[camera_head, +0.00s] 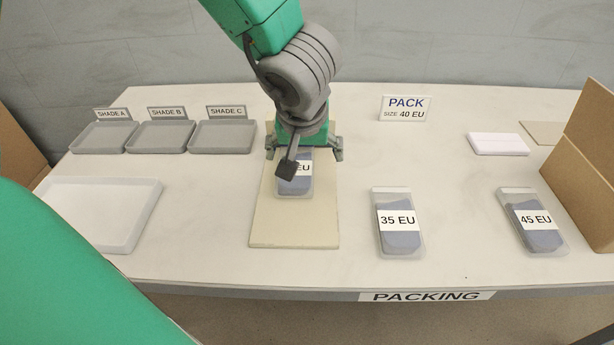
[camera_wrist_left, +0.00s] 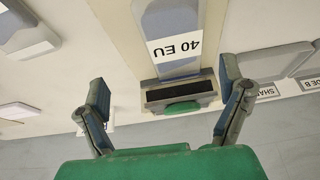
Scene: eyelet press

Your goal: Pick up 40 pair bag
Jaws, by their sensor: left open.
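The 40 EU bag (camera_head: 297,187) is a clear pouch with blue-grey contents and a white label. It lies on the beige board (camera_head: 294,228) in the middle of the table. In the head view my left gripper covers its far end and part of its label, leaving only "EU" readable. My left gripper (camera_head: 304,153) is open above the far end of the bag, one finger toward each side. In the left wrist view the bag (camera_wrist_left: 172,22) shows upside down with "40 EU" readable, beyond the spread fingers. I cannot tell whether the fingers touch it. My right gripper is not in view.
A 35 EU bag (camera_head: 399,240) and a 45 EU bag (camera_head: 540,240) lie to the right. A "PACK SIZE 40 EU" sign (camera_head: 405,108) stands behind. Shade trays (camera_head: 222,137) and a white tray (camera_head: 100,215) are left. A cardboard box (camera_head: 592,150) stands at right.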

